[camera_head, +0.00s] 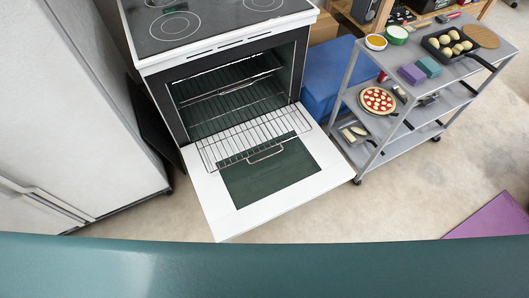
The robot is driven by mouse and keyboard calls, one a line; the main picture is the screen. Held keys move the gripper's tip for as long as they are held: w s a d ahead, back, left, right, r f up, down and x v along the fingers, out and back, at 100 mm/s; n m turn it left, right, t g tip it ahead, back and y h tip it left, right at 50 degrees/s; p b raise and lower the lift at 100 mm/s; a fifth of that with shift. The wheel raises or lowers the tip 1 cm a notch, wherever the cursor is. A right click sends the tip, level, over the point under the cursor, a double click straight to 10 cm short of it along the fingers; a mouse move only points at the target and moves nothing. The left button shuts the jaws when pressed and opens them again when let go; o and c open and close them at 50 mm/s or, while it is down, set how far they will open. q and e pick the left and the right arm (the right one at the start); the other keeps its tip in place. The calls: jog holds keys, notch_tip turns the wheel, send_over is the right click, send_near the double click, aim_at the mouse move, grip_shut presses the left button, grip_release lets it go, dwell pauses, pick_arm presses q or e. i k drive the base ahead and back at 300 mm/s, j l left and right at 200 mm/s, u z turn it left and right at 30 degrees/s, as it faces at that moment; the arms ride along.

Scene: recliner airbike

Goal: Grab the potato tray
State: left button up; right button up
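A black tray (433,48) with several pale potatoes (455,47) sits on the top shelf of a grey cart (372,80) at the right. A dark handle (479,62) sticks out from near the tray towards the lower right; I cannot tell if it belongs to the tray. Neither of my grippers is in view.
The oven (225,85) stands open, its door (215,205) folded down and a wire rack (255,138) pulled out. A pizza pan (377,100) and another pan (355,133) lie on lower shelves. Purple and teal blocks (411,74) lie near the tray. Floor (450,180) before the cart is clear.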

aim_at(449, 45)
jog(key=l+z, duration=0.1)
jog(key=z, duration=1.15)
